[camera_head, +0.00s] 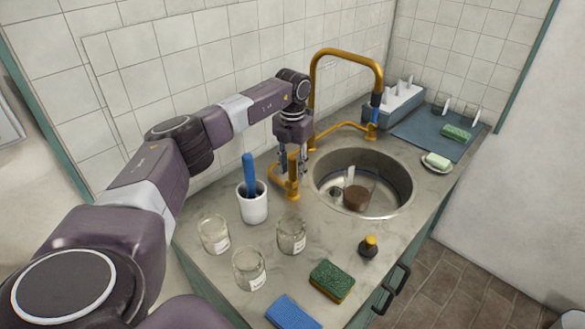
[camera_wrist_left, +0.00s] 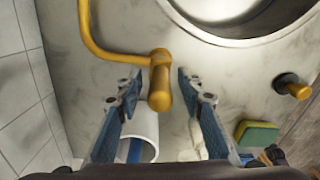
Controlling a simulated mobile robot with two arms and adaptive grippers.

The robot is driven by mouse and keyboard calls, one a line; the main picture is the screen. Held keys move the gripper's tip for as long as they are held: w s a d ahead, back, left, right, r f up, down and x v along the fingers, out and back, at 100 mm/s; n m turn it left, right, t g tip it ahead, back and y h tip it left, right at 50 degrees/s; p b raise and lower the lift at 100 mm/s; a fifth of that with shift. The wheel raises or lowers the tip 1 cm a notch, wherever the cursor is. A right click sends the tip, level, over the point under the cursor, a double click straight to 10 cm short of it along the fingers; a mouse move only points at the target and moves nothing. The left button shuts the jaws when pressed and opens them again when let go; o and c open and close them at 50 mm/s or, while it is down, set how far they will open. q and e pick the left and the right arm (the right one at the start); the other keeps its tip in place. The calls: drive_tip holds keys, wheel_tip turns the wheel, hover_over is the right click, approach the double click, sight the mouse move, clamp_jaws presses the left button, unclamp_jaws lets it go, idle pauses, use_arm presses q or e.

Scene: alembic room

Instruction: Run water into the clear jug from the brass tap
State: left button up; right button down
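The brass tap (camera_head: 346,56) arches over the round steel sink (camera_head: 330,203). Its brass side valve (camera_head: 290,188) stands on the counter left of the sink and shows in the left wrist view (camera_wrist_left: 160,82). My left gripper (camera_head: 293,172) is at this valve, pointing down. In the left wrist view its fingers (camera_wrist_left: 160,88) are apart, with the valve's upright part between them; I see no clear contact. A see-through vessel, seemingly the clear jug (camera_head: 373,188), is in the sink beside a brown round thing (camera_head: 355,199); its outline is hard to make out.
A white cup (camera_head: 253,207) with a blue-handled tool stands close left of the valve. A tiled wall rises behind.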

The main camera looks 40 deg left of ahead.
use_arm(q)
clamp_jaws()
drive_tip(key=shift+d+r+y+p, duration=0.15)
drive_tip(key=shift+d+y+p, duration=0.15)
drive_tip(key=shift+y+p, duration=0.3)
drive_tip(key=shift+d+y, duration=0.25)
drive_tip(key=shift+y, duration=0.05)
drive_tip(key=shift+d+f+y, duration=0.25)
drive_tip(key=shift+y, duration=0.35)
drive_tip(key=shift+d+f+y, duration=0.2)
drive_tip(key=shift+d+y, duration=0.15)
drive_tip(key=shift+y, duration=0.35)
drive_tip(key=shift+d+y, duration=0.1)
drive_tip(key=shift+y, duration=0.2)
